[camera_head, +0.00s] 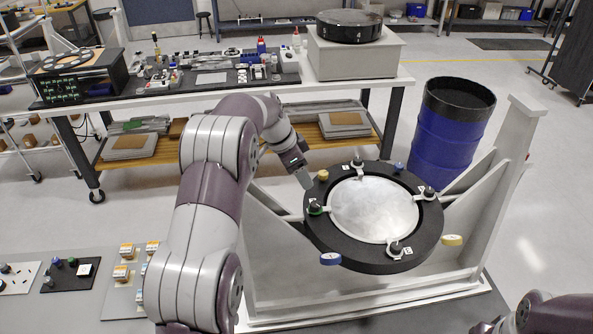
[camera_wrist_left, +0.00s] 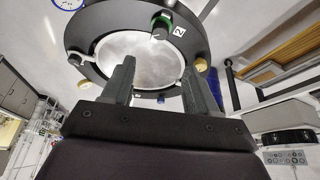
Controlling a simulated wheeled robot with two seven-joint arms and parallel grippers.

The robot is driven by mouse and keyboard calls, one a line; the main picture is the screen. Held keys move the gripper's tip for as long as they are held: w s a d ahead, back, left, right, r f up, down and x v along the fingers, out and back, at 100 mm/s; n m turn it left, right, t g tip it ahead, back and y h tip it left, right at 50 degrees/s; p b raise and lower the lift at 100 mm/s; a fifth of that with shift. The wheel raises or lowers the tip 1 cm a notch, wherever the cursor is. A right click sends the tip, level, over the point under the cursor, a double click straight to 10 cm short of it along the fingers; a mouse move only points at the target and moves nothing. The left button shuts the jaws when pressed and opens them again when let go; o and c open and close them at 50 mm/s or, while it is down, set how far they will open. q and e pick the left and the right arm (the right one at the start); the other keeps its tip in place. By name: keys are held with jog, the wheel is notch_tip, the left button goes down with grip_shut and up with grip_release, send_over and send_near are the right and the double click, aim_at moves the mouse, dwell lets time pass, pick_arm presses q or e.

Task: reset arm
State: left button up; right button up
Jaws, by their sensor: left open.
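My left arm (camera_head: 212,190) comes up from the bottom and bends over to the right. My left gripper (camera_head: 304,179) is at the left edge of the round mirror fixture (camera_head: 322,247). In the left wrist view the gripper (camera_wrist_left: 158,66) is open, its two fingers apart with nothing held between them. The fixture's black ring (camera_wrist_left: 90,70) and silver mirror (camera_wrist_left: 150,55) show beyond the fingers. The mirror (camera_head: 373,208) also shows in the head view. I cannot tell whether the fingertips touch the ring. Only part of my right arm shows, at the bottom right; its gripper is out of view.
The ring carries several clamps and knobs, including a yellow one (camera_head: 452,240) and a blue one (camera_head: 330,259). A white stand (camera_head: 508,180) holds it. A blue barrel (camera_head: 452,130) stands behind. A workbench (camera_head: 200,92) runs across the back. Small panels (camera_head: 72,272) lie at lower left.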

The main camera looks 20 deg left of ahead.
pick_arm(q)
jog(key=s+d+f+n+y+b, duration=0.1)
jog(key=s+d+f+n+b, duration=0.2)
jog(key=s+f+b, duration=0.4)
jog(key=s+d+f+n+g+y+b, duration=0.1)
jog(key=s+d+f+n+b, duration=0.1)
jog(key=s+f+b, duration=0.4)
jog(key=s+d+f+n+y+b, duration=0.1)
jog(key=s+d+f+n+b, duration=0.2)
jog(key=s+f+b, duration=0.4)
jog(key=s+f, duration=0.4)
jog(key=s, duration=0.5)
jog(key=shift+d+n+g+b, duration=0.3)
jog(key=shift+n+g+b, duration=0.05)
jog(key=shift+n+g, duration=0.05)
pick_arm(e)
notch_tip(320, 180, down, 20)
jog(key=shift+s+a+f, duration=0.2)
jog(key=shift+s, duration=0.05)
pick_arm(q)
jog(key=shift+s, duration=0.1)
